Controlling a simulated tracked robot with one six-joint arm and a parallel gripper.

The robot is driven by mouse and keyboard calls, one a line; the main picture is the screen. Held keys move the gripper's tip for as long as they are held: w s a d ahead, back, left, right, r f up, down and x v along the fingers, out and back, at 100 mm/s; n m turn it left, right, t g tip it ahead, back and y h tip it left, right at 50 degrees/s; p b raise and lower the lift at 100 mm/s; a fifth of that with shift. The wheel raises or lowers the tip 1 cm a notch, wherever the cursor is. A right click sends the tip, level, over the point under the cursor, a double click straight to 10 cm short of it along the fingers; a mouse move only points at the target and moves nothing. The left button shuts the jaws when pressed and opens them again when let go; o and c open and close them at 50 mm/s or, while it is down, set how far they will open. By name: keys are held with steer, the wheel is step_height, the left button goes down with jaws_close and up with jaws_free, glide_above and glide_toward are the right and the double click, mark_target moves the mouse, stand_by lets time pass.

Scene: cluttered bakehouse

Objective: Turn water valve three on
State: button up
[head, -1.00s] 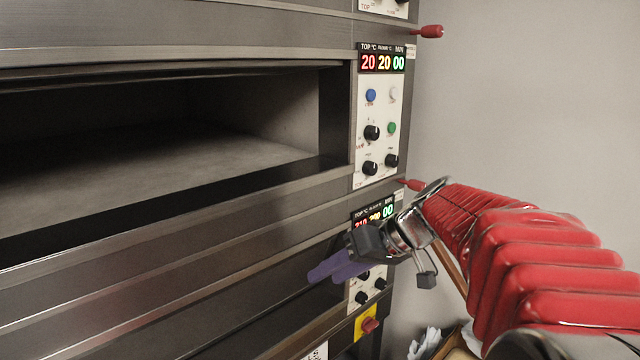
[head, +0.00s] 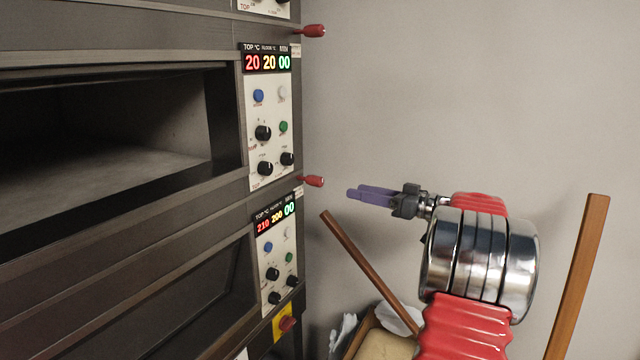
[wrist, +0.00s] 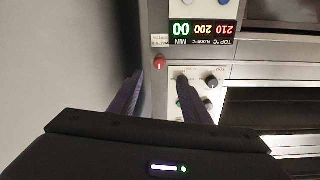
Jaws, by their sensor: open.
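Two red-handled levers stick out from the oven's right edge in the head view: an upper one (head: 313,31) and a lower one (head: 312,181). Both point right. The lower red handle also shows in the wrist view (wrist: 160,62), seen nearly end-on. My gripper (head: 349,193) is open and empty, its purple fingers pointing left at the lower handle with a gap between. In the wrist view the handle lies beyond and between my fingertips (wrist: 160,78).
The deck oven's upper control panel (head: 268,125) and lower control panel (head: 277,250) stand left of the levers. A red knob on a yellow plate (head: 286,324) is below. Wooden poles (head: 365,268) (head: 580,275) lean nearby. A box (head: 385,343) sits low. Grey wall is behind.

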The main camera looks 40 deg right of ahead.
mark_target(322, 183)
stand_by(0.3)
steer(key=x, duration=1.3)
steer(key=shift+w+a, duration=0.15)
steer(key=shift+w, duration=0.25)
steer(key=shift+c, duration=0.3)
